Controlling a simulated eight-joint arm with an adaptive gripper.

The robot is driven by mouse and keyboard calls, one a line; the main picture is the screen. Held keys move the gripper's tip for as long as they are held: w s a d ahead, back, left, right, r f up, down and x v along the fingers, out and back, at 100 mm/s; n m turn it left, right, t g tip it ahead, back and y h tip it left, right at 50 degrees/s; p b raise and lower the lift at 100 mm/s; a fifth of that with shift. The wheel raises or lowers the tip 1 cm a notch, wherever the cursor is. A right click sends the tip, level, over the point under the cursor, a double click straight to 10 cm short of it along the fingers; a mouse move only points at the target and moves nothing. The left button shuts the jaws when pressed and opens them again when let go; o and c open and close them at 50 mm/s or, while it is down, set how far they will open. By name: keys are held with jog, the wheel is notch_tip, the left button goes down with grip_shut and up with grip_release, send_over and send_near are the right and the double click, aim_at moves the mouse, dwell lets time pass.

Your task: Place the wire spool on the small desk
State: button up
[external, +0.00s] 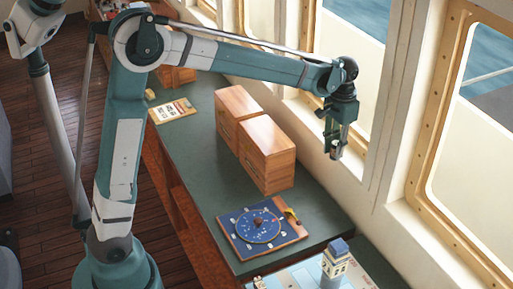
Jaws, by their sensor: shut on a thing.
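My gripper (334,148) hangs from the end of my outstretched arm, at the right near the window wall. It points down, high beside the right edge of the long green-topped desk. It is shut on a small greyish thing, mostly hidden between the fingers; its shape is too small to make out. No wire spool shows clearly anywhere else. The long desk (190,140) runs along the windows; I cannot tell whether it is the small desk. A lower, pale blue surface (290,278) is partly visible at the bottom edge.
Two wooden drawer boxes (265,150) stand side by side mid-desk. A blue board with a round dial (258,229) lies near the front end. A small lighthouse-like model (335,262) stands on the pale surface. A paper card (173,111) lies at the left. Windows line the right.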

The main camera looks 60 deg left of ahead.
jog(key=d+m+b, duration=0.1)
jog(key=d+m, duration=0.5)
jog(key=d, duration=2.2)
notch_tip(320, 180, down, 18)
jog(key=shift+s+d, duration=0.3)
jog(key=shift+d, duration=0.1)
jog(key=shift+f, duration=0.1)
jog(key=shift+f, duration=3.1)
jog(key=shift+f, duration=1.85)
jog(key=shift+f, duration=0.2)
